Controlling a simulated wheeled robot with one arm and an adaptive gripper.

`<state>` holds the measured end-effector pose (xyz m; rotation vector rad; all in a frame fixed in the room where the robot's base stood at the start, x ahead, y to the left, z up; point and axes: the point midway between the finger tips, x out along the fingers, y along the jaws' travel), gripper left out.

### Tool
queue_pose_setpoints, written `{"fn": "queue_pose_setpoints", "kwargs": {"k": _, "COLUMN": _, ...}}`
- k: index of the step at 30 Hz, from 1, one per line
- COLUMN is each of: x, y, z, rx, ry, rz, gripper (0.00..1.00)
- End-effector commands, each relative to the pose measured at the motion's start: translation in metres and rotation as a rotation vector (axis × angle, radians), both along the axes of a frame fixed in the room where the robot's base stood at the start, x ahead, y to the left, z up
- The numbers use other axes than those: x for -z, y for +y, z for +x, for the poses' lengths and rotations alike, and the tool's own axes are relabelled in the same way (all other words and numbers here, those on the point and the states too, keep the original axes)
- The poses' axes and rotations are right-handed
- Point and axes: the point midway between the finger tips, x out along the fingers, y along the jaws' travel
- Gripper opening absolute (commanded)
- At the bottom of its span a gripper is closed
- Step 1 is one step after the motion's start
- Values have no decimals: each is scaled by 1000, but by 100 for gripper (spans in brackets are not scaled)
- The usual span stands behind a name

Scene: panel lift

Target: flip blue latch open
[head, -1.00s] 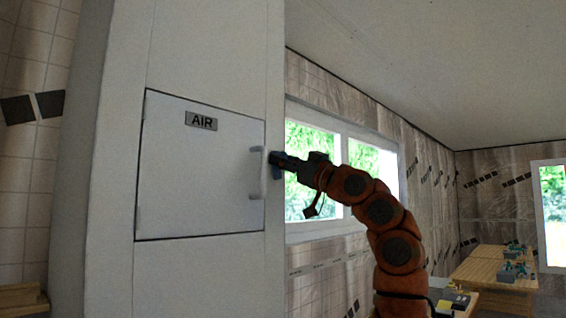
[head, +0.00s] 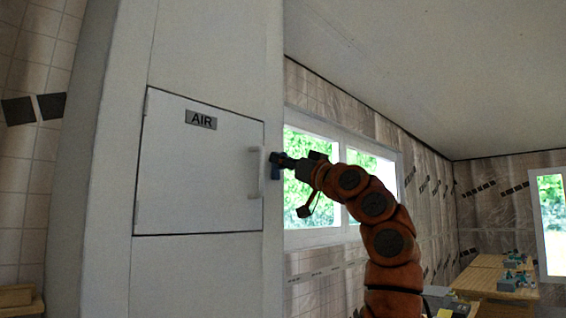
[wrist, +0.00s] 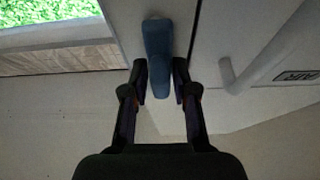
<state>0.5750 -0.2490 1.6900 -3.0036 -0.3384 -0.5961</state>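The blue latch (head: 275,172) sits on the right edge of the white cabinet front, just right of the door handle, and points downward. In the wrist view the blue latch (wrist: 157,50) stands lengthwise, its narrow end between my fingertips. My gripper (head: 279,160) is at the latch's upper part. In the wrist view my gripper (wrist: 160,72) has its fingers apart, one on each side of the latch, with what look like small gaps. The panel door (head: 190,175) marked AIR looks shut, flush in its frame. Its pale handle (head: 254,173) is upright near the door's right edge.
A window (head: 320,190) is behind my arm, right of the cabinet. Wooden tables (head: 490,282) with small items stand far off at lower right.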

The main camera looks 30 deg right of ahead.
Motion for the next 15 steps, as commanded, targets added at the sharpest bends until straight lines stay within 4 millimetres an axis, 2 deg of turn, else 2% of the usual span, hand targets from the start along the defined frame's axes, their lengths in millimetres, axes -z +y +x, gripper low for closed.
{"fn": "queue_pose_setpoints", "kwargs": {"k": 1, "x": 0, "y": 0, "z": 0, "rx": 0, "ry": 0, "rz": 0, "gripper": 35}}
{"fn": "queue_pose_setpoints", "kwargs": {"k": 4, "x": 0, "y": 0, "z": 0, "rx": 0, "ry": 1, "rz": -1, "gripper": 44}}
{"fn": "queue_pose_setpoints", "kwargs": {"k": 15, "x": 1, "y": 0, "z": -1, "rx": -1, "ry": 1, "rz": -1, "gripper": 44}}
